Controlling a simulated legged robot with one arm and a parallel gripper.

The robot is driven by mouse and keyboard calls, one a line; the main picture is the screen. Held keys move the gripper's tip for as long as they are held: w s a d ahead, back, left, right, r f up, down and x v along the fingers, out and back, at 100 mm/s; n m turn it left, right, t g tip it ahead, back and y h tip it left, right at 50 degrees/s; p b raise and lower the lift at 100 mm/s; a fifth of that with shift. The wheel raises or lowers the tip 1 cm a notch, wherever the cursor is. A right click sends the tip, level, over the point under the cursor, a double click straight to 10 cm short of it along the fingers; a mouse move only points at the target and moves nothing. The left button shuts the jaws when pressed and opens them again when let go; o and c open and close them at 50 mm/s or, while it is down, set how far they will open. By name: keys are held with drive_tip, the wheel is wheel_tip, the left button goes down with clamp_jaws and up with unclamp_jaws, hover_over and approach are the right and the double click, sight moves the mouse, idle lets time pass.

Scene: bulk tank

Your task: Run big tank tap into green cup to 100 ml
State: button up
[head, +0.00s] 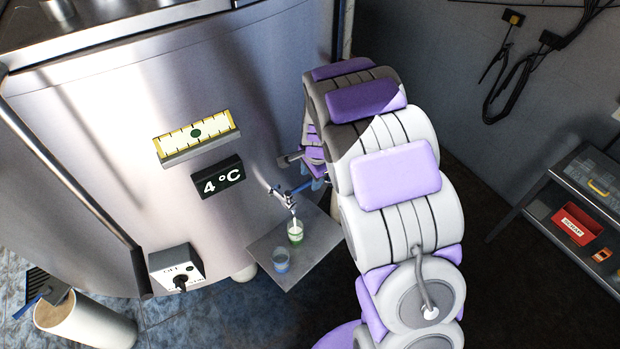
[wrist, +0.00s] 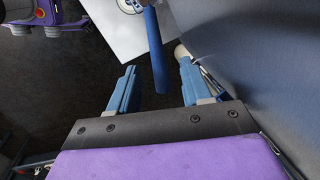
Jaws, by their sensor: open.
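The steel tap (head: 284,198) sticks out from the big tank (head: 110,130), its blue handle (head: 302,187) pointing right towards my gripper (head: 317,183). The green cup (head: 296,236) stands upright on the grey shelf plate under the spout. A thin pale streak shows between spout and cup, and the cup looks whitish above green; its level is too small to read. In the wrist view my gripper (wrist: 158,94) is open, with the blue handle (wrist: 155,50) between its fingers, not clamped.
The tank carries a 4 °C display (head: 218,177), a yellow-framed gauge (head: 197,137) and a switch box (head: 176,267). A side shelf with a red bin (head: 577,225) is at right.

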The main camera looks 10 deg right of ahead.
wheel_tip(320, 180, up, 15)
drive_tip(key=s+p, duration=0.1)
drive_tip(key=s, duration=0.1)
drive_tip(key=shift+s, duration=0.3)
drive_tip(key=shift+a, duration=0.1)
idle(6.8)
